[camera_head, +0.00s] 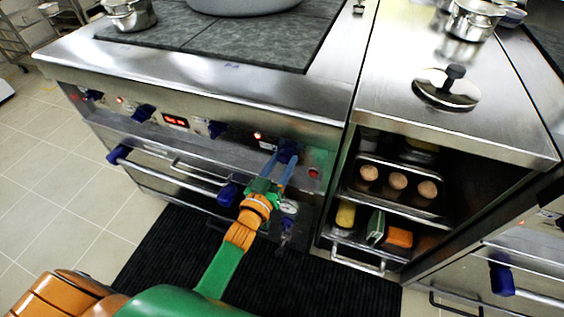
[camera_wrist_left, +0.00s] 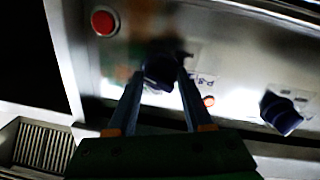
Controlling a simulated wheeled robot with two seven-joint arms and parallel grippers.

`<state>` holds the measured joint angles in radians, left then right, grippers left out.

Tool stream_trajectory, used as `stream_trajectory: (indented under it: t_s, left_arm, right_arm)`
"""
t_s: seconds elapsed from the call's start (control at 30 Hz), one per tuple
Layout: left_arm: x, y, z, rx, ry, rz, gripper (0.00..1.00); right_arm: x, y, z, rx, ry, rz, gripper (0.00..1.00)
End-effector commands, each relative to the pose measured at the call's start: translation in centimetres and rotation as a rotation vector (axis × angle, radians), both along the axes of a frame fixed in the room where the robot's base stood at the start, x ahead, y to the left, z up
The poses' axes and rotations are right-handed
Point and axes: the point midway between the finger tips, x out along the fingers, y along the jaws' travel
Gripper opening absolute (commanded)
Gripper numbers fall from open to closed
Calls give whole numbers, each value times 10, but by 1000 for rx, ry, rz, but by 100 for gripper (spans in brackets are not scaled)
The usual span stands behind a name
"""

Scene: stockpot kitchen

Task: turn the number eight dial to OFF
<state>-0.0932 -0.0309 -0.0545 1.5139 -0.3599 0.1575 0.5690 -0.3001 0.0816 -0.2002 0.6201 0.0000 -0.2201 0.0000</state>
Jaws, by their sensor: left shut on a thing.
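The dial (camera_head: 288,150) is a dark blue knob at the right end of the stove's front panel (camera_head: 235,138). My left gripper (camera_head: 282,160) has its two blue fingers on either side of this knob and is shut on it. In the left wrist view the knob (camera_wrist_left: 162,72) sits between the fingertips (camera_wrist_left: 160,80), and a small label with partly readable print shows beside it. The knob's number and its pointer mark cannot be read. My right gripper is in neither view.
Other blue knobs (camera_head: 217,129) line the panel, with a red display (camera_head: 175,121). A red button (camera_wrist_left: 104,22) is beside the held knob. An oven handle bar (camera_head: 180,175) runs below. An open cabinet (camera_head: 345,200) with trays is to the right. A dark mat (camera_head: 170,250) covers the floor.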

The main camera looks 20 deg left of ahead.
Motion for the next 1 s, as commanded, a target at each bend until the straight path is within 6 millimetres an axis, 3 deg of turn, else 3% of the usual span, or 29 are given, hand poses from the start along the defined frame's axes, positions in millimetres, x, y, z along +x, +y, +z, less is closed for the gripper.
stream_trajectory:
  t_s: [0.37,1.0]
  left_arm:
    - [0,0,0,-192,7,0,0]
    - [0,-1,-3,-797,29,0,0]
  right_arm:
    - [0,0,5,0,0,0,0]
    - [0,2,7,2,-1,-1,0]
